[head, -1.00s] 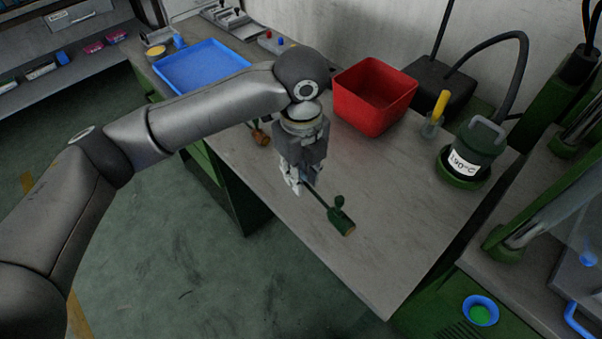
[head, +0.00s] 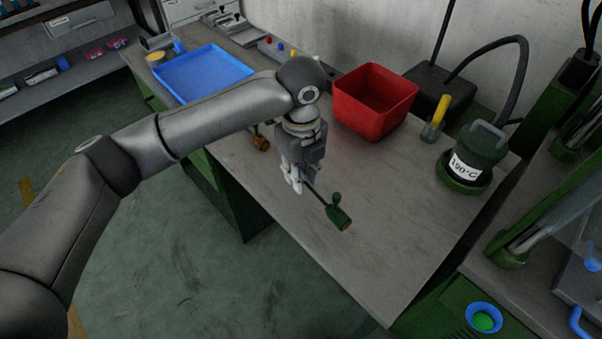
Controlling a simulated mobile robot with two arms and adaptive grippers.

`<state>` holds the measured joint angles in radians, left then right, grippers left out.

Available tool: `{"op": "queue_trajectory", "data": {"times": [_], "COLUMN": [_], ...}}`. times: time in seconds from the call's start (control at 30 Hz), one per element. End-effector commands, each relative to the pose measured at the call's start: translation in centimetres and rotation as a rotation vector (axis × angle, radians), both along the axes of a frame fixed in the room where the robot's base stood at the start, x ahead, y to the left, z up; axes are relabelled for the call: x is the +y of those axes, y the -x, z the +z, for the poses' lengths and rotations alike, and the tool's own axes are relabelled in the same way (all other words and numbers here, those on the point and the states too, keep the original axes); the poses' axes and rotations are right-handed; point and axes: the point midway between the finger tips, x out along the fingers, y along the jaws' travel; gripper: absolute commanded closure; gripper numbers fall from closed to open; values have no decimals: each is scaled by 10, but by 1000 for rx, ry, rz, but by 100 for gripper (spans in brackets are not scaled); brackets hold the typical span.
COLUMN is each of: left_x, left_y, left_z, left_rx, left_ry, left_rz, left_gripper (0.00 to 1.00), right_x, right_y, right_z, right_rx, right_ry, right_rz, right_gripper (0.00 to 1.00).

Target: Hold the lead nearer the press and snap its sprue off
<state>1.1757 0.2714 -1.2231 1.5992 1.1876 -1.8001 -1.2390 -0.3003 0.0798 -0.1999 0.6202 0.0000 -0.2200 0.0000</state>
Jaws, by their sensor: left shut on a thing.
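The lead nearer the press has a dark green moulded socket (head: 338,217) and a thin dark cable. A small round-topped sprue (head: 336,198) still stands up from the socket. My left gripper (head: 294,184) is shut on this lead's cable, to the left of the socket. I cannot tell whether the socket touches the bench or hangs just above it. A second lead (head: 260,142) with a brownish end lies behind the gripper, partly hidden by my left arm. My right gripper is out of view.
A red bin (head: 372,103) stands behind the gripper, and a blue tray (head: 203,72) lies at back left. A labelled green pot (head: 476,158) and a cup with a yellow handle (head: 436,117) stand at right. The bench (head: 390,245) is clear in front.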

Motion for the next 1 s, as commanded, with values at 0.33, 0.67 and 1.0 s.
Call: {"op": "queue_trajectory", "data": {"times": [0.33,0.67,1.0], "left_x": [1,1,1], "left_y": [-13,-25,-38], "left_z": [-13,-24,-35], "left_rx": [0,1,0], "left_ry": [0,-1,0], "left_rz": [2,1,1], "left_gripper": [100,100,100], "right_x": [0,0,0], "right_y": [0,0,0], "right_z": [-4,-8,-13], "right_rx": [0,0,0], "right_ry": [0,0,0], "right_rz": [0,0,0], "right_gripper": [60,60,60]}}
